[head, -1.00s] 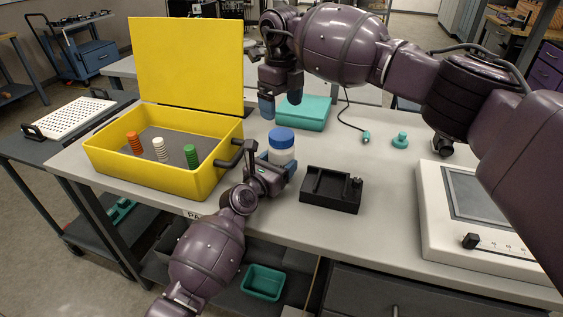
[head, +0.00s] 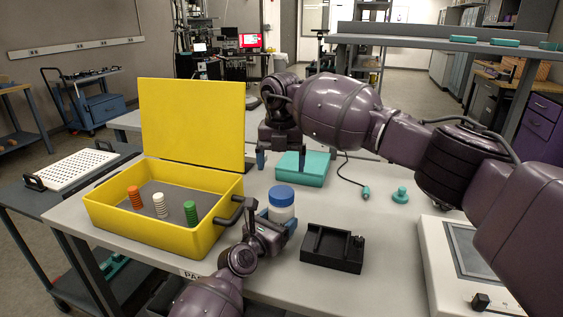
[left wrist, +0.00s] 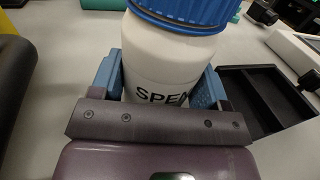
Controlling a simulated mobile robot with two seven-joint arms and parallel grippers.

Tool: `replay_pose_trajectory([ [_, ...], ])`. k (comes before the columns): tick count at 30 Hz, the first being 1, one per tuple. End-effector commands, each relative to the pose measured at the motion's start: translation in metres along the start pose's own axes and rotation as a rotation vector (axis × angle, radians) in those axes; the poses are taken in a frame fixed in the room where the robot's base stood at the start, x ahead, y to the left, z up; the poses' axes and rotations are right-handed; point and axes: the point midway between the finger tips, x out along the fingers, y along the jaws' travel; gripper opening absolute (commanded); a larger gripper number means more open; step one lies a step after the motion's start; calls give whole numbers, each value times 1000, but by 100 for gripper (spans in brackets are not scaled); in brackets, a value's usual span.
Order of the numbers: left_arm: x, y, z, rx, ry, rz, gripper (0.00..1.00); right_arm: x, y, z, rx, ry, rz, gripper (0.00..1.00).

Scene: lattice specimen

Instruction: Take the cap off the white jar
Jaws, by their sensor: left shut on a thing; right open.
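The white jar (head: 281,214) stands upright on the grey table, with its blue cap (head: 282,194) on top. My left gripper (left wrist: 165,85) is shut on the jar's body below the cap, one blue finger on each side; it also shows in the head view (head: 275,229). The left wrist view shows the jar (left wrist: 165,62) with dark lettering and the ribbed lower part of the cap (left wrist: 185,12); the cap's top is cut off. My right gripper (head: 281,160) is open and empty, pointing down, above and beyond the cap, apart from it.
An open yellow case (head: 200,243) with orange, white and green ribbed pieces stands left of the jar. A black tray (head: 331,262) is close on the right. A teal box (head: 313,175) and a teal knob (head: 400,195) are behind. A white device (head: 440,270) is at right.

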Motion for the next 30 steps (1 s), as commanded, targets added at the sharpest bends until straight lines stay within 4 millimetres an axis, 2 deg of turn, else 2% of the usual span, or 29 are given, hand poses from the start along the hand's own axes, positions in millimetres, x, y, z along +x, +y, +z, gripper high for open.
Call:
replay_pose_trajectory([
  [30, 0, 0, 0, 0, 0, 0, 3, 1, 0, 0, 1495, 1, -2, 87],
])
